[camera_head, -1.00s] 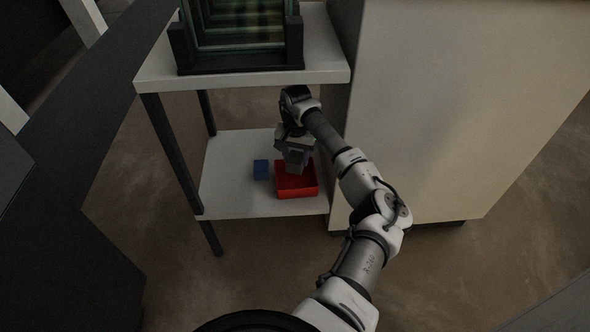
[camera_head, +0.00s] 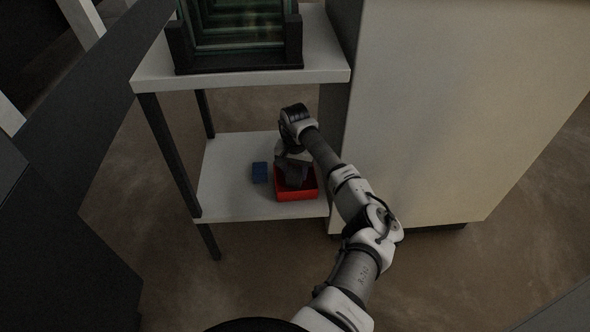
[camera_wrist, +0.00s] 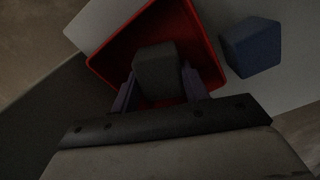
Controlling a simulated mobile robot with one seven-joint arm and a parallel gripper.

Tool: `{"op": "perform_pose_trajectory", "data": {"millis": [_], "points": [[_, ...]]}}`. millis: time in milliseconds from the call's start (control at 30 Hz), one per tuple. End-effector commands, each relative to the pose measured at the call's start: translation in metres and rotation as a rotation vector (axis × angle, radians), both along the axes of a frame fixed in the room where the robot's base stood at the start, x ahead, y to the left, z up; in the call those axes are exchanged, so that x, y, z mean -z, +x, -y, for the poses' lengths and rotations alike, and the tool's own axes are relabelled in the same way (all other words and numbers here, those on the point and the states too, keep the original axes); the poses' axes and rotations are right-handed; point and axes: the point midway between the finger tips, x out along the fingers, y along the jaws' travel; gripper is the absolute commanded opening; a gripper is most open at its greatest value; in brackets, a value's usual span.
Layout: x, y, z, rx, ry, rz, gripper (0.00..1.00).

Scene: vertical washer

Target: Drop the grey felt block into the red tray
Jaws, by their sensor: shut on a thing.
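The grey felt block (camera_wrist: 158,70) is between the two fingers of my gripper (camera_wrist: 160,86) in the wrist view. My gripper is shut on it. The red tray (camera_wrist: 104,62) lies under and around the block in that view. In the head view the red tray (camera_head: 297,195) sits on the lower shelf, and my gripper (camera_head: 291,182) is down at the tray's opening. The grey block is hard to make out in the head view. Whether it touches the tray floor I cannot tell.
A blue block (camera_head: 260,172) stands just left of the tray on the lower shelf (camera_head: 228,200); it also shows in the wrist view (camera_wrist: 251,46). The upper shelf (camera_head: 240,80) holds a dark rack with glass panes. A large pale cabinet (camera_head: 450,110) stands close on the right.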

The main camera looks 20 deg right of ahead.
Motion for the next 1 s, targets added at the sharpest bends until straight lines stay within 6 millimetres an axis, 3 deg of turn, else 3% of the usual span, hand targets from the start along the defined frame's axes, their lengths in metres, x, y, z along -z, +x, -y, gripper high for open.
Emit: {"op": "perform_pose_trajectory", "data": {"millis": [167, 200, 367, 667, 1000], "points": [[0.003, 0.0, 0.0, 0.001, 0.001, 0.001, 0.23], [0.003, 0.0, 0.0, 0.001, 0.001, 0.001, 0.47], [0.003, 0.0, 0.0, 0.001, 0.001, 0.001, 0.67], [0.0, 0.0, 0.0, 0.0, 0.001, 0.001, 0.67], [-0.055, 0.001, 0.002, 0.0, -0.003, 0.003, 0.67]]}}
